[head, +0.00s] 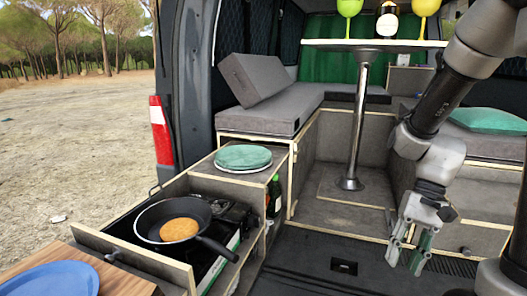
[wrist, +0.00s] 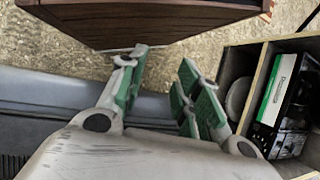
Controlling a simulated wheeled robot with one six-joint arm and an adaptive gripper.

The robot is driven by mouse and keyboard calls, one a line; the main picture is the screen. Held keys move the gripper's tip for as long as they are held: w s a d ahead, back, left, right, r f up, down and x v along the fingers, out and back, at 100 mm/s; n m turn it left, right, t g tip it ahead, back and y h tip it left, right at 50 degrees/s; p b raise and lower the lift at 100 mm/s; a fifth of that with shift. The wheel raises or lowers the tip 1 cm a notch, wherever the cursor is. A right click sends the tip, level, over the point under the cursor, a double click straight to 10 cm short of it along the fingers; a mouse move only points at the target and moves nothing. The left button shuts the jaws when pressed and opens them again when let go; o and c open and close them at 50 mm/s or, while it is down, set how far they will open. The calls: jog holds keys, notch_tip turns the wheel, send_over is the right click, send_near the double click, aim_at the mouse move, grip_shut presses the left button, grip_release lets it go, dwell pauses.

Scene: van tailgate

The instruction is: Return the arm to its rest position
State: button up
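My arm hangs down at the right of the head view. My gripper (head: 408,262) points downward over the dark van floor. In the wrist view my gripper (wrist: 165,75) shows two green-padded fingers spread apart, with nothing between them. It is open and empty, and touches nothing that I can see.
A pan (head: 172,222) with a round brown food item (head: 180,230) sits on the stove in the pull-out drawer. Green plates (head: 243,157) lie on the counter behind. A blue plate (head: 50,280) is at bottom left. A pedestal table (head: 375,44) holds glasses and a bottle.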

jog(key=s+d+r+n+t+h, duration=0.1)
jog(key=r+t, duration=0.3)
jog(key=r, duration=0.4)
jog(key=s+d+r+n+t+h, duration=0.2)
jog(key=d+r+t+h, duration=0.1)
jog(key=r, duration=0.4)
jog(key=shift+s+d+r+n+t, duration=0.3)
jog(key=shift+d+r+n+t, duration=0.1)
jog(key=shift+d+t, duration=0.4)
